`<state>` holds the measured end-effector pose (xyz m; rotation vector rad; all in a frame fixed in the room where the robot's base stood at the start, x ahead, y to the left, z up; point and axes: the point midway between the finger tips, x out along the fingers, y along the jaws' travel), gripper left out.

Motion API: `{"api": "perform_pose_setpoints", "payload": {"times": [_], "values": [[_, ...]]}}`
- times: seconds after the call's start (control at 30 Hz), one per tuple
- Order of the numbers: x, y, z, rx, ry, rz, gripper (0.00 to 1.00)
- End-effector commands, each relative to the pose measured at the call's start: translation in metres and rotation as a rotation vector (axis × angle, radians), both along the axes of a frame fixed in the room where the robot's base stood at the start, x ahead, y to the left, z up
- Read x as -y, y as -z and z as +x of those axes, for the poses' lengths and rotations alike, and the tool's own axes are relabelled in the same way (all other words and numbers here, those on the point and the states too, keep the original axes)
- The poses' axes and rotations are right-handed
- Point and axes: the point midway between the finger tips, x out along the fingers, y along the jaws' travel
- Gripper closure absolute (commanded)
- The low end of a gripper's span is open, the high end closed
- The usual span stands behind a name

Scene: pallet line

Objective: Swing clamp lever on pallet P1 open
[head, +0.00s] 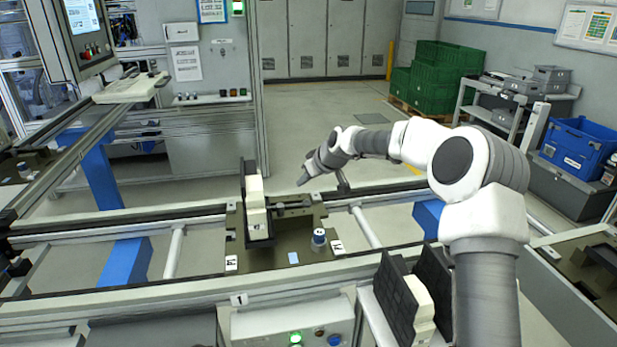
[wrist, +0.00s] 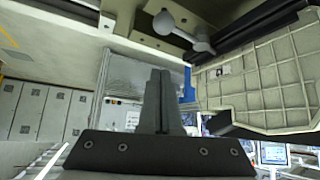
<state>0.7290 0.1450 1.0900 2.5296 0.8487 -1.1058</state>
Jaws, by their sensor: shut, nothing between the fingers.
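The pallet (head: 275,258) is an olive plate on the rail line in the middle of the head view. A cream part with a black frame (head: 256,208) stands upright on its left side. A dark clamp block (head: 292,207) sits at its back right. A grey lever with rounded ends (wrist: 186,28), apparently the clamp lever, shows at the top of the wrist view beside the ribbed cream part (wrist: 265,80). My gripper (head: 301,181) is above the back of the pallet; its fingers (wrist: 160,75) are shut and empty, apart from the lever in the wrist view.
A capped cylinder (head: 319,238) stands on the pallet's front right. Rails (head: 130,215) run left and right of it. Black holders with a cream part (head: 415,300) stand at the front right, close to my arm. A control box with lit buttons (head: 270,325) is in front.

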Motion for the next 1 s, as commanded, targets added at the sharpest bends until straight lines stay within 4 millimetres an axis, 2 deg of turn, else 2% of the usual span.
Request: {"api": "perform_pose_setpoints", "payload": {"times": [0.3, 0.6, 1.0], "values": [[-0.025, 0.044, 0.031, -0.001, 0.000, -0.001, 1.00], [-0.004, 0.047, 0.007, 0.000, 0.003, -0.002, 1.00], [0.001, 0.049, -0.001, 0.001, 0.001, -0.001, 1.00]]}}
